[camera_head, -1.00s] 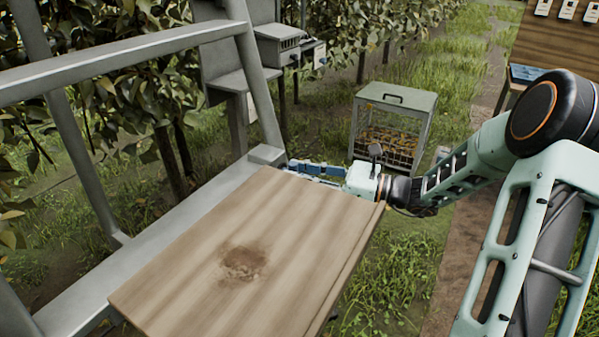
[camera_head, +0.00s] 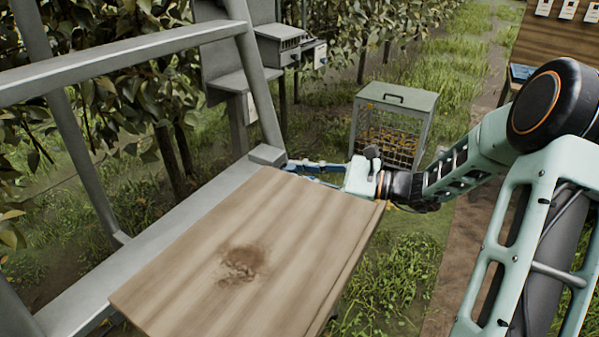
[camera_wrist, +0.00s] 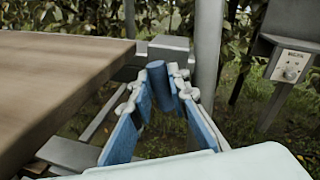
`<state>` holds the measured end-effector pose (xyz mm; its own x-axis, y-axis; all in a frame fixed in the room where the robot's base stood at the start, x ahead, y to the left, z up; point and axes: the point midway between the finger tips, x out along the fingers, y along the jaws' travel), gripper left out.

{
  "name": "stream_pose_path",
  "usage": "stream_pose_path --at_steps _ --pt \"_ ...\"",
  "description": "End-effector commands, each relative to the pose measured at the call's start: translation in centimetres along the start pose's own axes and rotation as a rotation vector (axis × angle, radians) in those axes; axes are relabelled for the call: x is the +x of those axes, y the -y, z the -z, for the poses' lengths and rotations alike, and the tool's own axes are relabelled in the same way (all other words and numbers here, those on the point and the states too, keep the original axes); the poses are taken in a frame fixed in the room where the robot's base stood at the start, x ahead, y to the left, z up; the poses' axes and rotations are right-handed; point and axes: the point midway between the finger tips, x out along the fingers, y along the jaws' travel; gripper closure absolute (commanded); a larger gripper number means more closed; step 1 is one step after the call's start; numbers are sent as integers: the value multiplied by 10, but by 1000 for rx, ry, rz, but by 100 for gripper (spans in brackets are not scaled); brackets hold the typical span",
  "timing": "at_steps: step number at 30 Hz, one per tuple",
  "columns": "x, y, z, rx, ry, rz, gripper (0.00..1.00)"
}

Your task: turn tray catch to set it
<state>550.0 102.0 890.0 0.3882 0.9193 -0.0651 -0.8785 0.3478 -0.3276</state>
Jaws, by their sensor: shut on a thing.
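The wooden tray (camera_head: 310,225) fills the lower middle of the head view, its far edge beside a grey metal frame. It also shows at left in the wrist view (camera_wrist: 50,80). My gripper (camera_head: 290,165) is at the tray's far corner, with its blue fingers reaching left toward the frame. In the wrist view, my gripper (camera_wrist: 162,75) is closed around a blue upright piece, which looks like the tray catch (camera_wrist: 158,85). The catch stands by a grey block (camera_wrist: 168,47) near the tray corner. In the head view the catch cannot be told apart from the fingers.
The grey metal frame (camera_head: 130,52) rises along the left. A mesh crate (camera_head: 396,97) stands on the grass beyond my wrist. Leafy trees line the back.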

Motion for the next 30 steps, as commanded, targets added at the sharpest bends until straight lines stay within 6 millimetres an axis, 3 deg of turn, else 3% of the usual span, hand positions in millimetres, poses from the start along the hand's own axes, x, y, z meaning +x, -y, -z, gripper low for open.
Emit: stream_pose_path --at_steps 30 --pt "2 -10 7 -908 -183 0 100"
